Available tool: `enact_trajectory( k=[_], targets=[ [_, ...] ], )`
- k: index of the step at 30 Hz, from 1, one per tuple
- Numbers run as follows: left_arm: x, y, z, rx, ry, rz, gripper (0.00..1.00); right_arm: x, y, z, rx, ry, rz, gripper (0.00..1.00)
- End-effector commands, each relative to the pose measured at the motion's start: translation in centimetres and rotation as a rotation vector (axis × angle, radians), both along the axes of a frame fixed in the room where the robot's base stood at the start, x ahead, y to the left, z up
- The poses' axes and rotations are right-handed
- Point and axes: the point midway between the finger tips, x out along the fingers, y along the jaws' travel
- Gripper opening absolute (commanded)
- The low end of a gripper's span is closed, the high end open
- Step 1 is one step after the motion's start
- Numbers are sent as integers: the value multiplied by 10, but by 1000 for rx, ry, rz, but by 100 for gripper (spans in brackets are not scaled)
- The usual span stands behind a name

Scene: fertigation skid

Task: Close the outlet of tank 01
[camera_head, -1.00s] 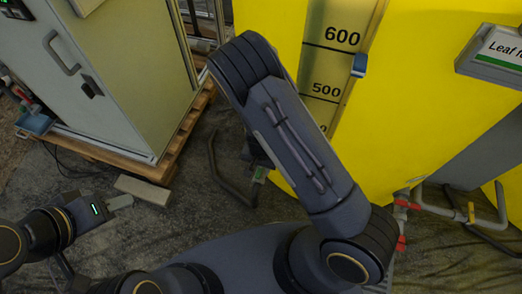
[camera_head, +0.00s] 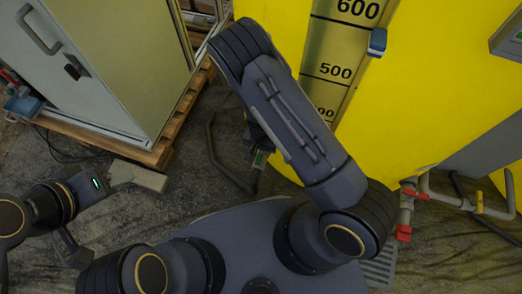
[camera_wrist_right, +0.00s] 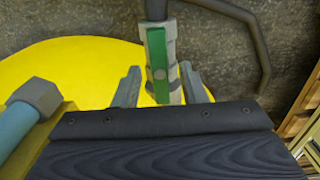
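A large yellow tank (camera_head: 420,85) with a level scale fills the right of the head view; no tank number is readable. In the right wrist view a grey valve (camera_wrist_right: 171,48) has a green handle (camera_wrist_right: 157,65) lying along its pipe. My right gripper (camera_wrist_right: 161,85) is open, its two fingers on either side of the valve's lower end; contact cannot be told. In the head view my right arm mostly hides this gripper, and a bit of green (camera_head: 259,160) shows beside it. My left gripper (camera_head: 120,172) is at the left above the floor; its finger gap is unclear.
Red-handled valves (camera_head: 404,233) sit on grey piping right of my right arm. A dark hose (camera_head: 222,165) curves over the floor.

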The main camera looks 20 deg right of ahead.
Motion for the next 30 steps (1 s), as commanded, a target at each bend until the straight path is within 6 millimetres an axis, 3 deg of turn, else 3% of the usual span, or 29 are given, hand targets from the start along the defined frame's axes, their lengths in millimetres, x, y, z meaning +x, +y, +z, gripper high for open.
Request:
enact_trajectory(
  k=[6,15,30],
  targets=[
    [0,0,0,0,0,0,36,0,0,0,0,0,0,37],
    [0,0,0,0,0,0,36,0,0,0,1,-1,0,0],
    [0,0,11,0,0,0,36,0,1,3,1,-1,-119,0]
  ],
)
